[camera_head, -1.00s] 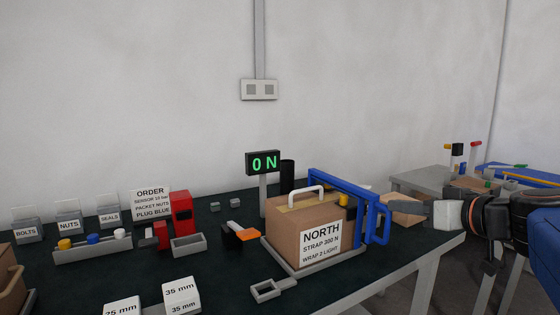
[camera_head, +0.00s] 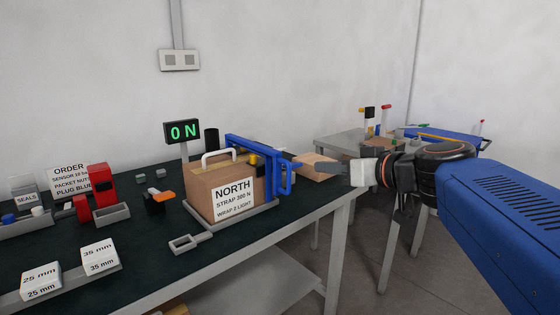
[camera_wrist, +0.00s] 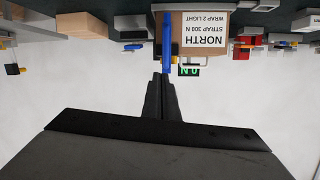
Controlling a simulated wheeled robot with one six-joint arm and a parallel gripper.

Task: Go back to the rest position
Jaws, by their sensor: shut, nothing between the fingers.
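My gripper (camera_head: 318,167) is on the right of the head view, level with the upper part of the blue frame and apart from the things on the bench. In the wrist view, which looks upside down, its fingers (camera_wrist: 161,80) are together with nothing between them. The cardboard box (camera_head: 205,186) labelled NORTH stands on a grey base on the dark bench, left of my gripper. It also shows in the wrist view (camera_wrist: 205,38). A blue frame (camera_head: 284,178) stands at the box's right side. A display (camera_head: 182,131) behind the box reads ON in green.
A plain carton (camera_head: 316,158) lies beyond my gripper. A grey side table (camera_head: 340,146) with several coloured handles stands behind. Blocks marked 25 mm (camera_head: 40,281) and 35 mm (camera_head: 100,258), a red device (camera_head: 97,185) and small bins are on the bench's left. The floor (camera_head: 350,280) at front right shows.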

